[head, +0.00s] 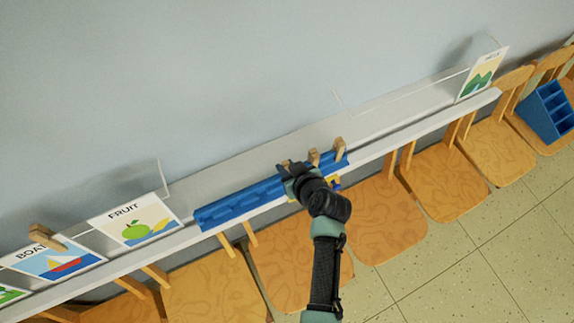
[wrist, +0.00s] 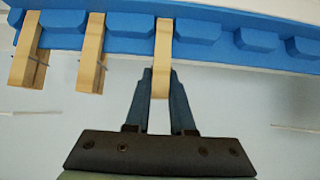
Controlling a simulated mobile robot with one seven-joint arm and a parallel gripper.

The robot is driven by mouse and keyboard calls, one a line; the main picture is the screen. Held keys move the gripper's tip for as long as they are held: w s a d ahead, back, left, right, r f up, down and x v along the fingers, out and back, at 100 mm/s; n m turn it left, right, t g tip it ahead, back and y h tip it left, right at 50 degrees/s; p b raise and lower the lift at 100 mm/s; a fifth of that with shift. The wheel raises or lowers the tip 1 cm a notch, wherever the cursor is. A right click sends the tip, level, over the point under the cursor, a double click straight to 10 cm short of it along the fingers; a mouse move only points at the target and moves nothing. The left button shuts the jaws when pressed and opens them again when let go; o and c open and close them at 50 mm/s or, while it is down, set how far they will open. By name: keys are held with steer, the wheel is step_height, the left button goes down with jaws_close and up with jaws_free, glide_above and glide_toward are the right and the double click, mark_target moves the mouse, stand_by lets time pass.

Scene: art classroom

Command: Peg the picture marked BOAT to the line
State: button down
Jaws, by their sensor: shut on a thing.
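The BOAT picture (head: 58,262), showing a red boat on blue water, stands at the left of the white shelf. A wooden peg (head: 48,237) sits at its top edge; I cannot tell how firmly it grips. My gripper (head: 286,169) is far to its right, over the blue peg rack (head: 240,198). In the wrist view, my gripper (wrist: 160,85) is shut on a wooden peg (wrist: 163,55) that still sits against the blue rack (wrist: 225,45). Two more pegs (wrist: 92,50) (wrist: 30,50) stand to its left. A thin line (head: 408,96) shows faintly above the shelf.
The FRUIT picture (head: 137,223) stands just right of BOAT, and part of another picture (head: 10,294) shows at the left edge. A mountain picture (head: 482,76) stands at the far right. Wooden chairs (head: 376,215) crowd the shelf's front. A blue bin (head: 546,111) rests on one chair.

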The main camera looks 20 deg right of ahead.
steer(key=shift+r+p, duration=2.35)
steer(key=shift+r, duration=0.75)
steer(key=shift+s+d+r+p, duration=0.15)
steer(key=shift+s+p, duration=0.1)
steer(key=shift+s, duration=0.6)
steer(key=shift+s+d+r+p, duration=0.2)
steer(key=shift+s+p, duration=0.1)
steer(key=shift+s, duration=0.5)
steer(key=shift+s+d+r+p, duration=0.15)
steer(key=shift+s+p, duration=0.1)
steer(key=shift+s, duration=0.6)
